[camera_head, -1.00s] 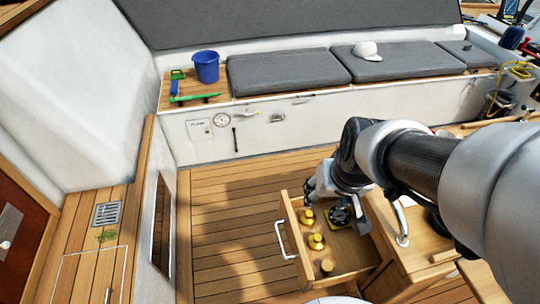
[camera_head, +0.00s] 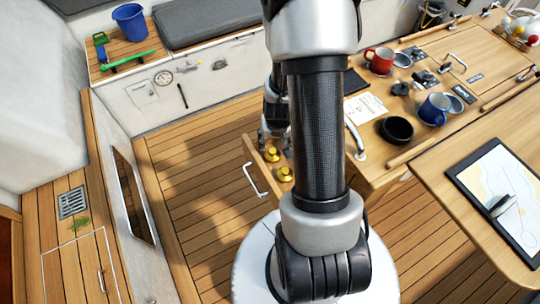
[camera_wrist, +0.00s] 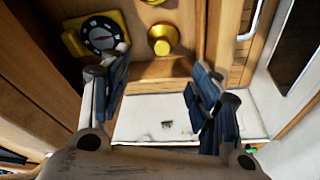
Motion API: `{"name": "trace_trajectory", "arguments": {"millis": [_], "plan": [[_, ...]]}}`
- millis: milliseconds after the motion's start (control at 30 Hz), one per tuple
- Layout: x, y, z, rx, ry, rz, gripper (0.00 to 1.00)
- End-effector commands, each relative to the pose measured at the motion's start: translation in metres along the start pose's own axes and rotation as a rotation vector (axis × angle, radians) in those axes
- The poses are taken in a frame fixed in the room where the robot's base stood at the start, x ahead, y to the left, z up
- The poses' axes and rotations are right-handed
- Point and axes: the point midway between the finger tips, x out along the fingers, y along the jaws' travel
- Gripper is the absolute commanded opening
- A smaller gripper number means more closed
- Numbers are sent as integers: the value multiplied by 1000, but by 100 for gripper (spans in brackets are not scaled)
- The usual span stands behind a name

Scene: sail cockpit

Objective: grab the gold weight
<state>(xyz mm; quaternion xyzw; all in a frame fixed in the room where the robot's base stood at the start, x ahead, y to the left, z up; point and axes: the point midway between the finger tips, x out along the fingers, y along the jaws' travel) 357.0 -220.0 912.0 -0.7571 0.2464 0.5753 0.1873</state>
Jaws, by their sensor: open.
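In the head view, a gold weight (camera_head: 272,154) and a second gold weight (camera_head: 285,174) sit in the open wooden drawer (camera_head: 251,160). My arm hides much of the drawer. In the wrist view, one gold weight (camera_wrist: 162,38) shows on the wooden drawer floor, beyond my fingertips and roughly between them. My gripper (camera_wrist: 158,73) is open and empty, apart from the weight. It also shows partly in the head view (camera_head: 274,140), above the drawer's far side.
A dial with a yellow body (camera_wrist: 95,33) lies left of the weight. The drawer's white handle (camera_head: 256,180) faces left. The counter to the right holds a red mug (camera_head: 379,60), a blue mug (camera_head: 435,108) and a black bowl (camera_head: 397,131). Floor left of the drawer is clear.

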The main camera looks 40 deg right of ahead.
Motion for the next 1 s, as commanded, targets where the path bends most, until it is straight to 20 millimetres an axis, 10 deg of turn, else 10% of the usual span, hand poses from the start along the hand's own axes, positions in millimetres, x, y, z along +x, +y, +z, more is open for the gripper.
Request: {"name": "trace_trajectory", "arguments": {"millis": [300, 1000], "plan": [[64, 0, 1, 0, -2, 0, 57], [125, -4, -1, -1, -1, -1, 57]]}}
